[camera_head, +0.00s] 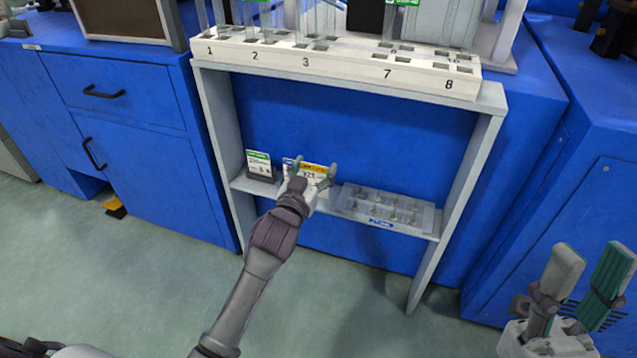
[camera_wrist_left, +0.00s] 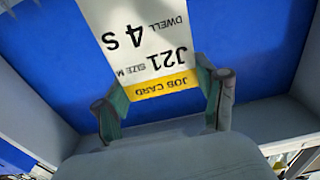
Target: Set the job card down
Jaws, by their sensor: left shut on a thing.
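The job card (camera_head: 309,174), white with a yellow header, is in my left gripper (camera_head: 315,170) at the lower shelf. In the left wrist view the card (camera_wrist_left: 145,45) reads "JOB CARD", "J21", "SIZE M" and "DWELL 4 S", upside down. Its yellow edge lies between the fingertips of my left gripper (camera_wrist_left: 165,97), which is shut on it. Whether the card touches the shelf, I cannot tell. My right gripper (camera_head: 587,268) is at the lower right, its fingers apart, empty and away from the shelf.
A green-headed card (camera_head: 259,162) stands on the lower shelf (camera_head: 262,187) to the left. A clear tray (camera_head: 427,212) of small parts with a blue label stands to the right. Above is a white numbered rack (camera_head: 345,64) holding clear tubes. Blue cabinets (camera_head: 150,180) flank the stand.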

